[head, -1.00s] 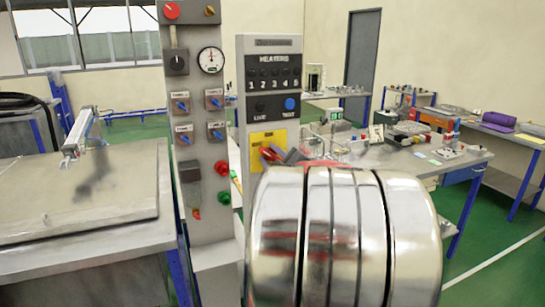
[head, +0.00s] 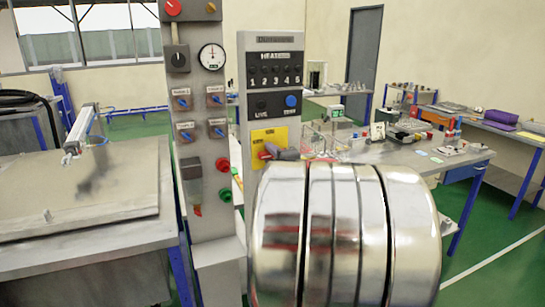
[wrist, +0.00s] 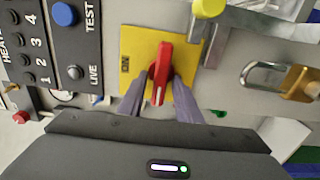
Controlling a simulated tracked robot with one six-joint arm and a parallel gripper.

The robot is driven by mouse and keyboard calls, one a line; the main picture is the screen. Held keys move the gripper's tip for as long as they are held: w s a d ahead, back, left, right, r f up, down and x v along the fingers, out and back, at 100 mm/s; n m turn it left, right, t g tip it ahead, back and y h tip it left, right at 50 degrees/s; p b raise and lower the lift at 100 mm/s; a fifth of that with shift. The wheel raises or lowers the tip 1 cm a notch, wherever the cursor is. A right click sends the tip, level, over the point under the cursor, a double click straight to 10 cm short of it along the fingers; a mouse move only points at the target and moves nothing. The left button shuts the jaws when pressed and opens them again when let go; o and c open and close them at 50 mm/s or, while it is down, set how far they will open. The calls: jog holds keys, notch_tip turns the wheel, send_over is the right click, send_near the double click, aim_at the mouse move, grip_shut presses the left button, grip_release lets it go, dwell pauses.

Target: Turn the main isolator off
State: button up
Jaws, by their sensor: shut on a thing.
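The main isolator has a yellow plate (head: 262,135) low on the grey heaters panel, with a red rotary handle (head: 270,148) on it. In the wrist view the yellow plate (wrist: 135,43) carries the label ON beside the red handle (wrist: 164,60). My gripper (wrist: 158,84) has its two grey fingers on either side of the handle's free end, shut on it. In the head view my gripper (head: 288,154) reaches the plate from the right, and my shiny arm hides the lower panel.
A grey control column (head: 208,130) with a gauge, blue valve levers and red and green buttons stands just left. In the wrist view a brass padlock (wrist: 297,84) and a yellow-ended part (wrist: 208,8) sit near the plate. A cluttered bench (head: 420,155) is behind at right.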

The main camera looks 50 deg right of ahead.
jog(key=shift+f, duration=0.35)
jog(key=o, duration=0.6)
jog(key=shift+o, duration=0.2)
jog(key=shift+r, duration=0.1)
jog(key=shift+r, duration=0.1)
jog(key=v, duration=1.4)
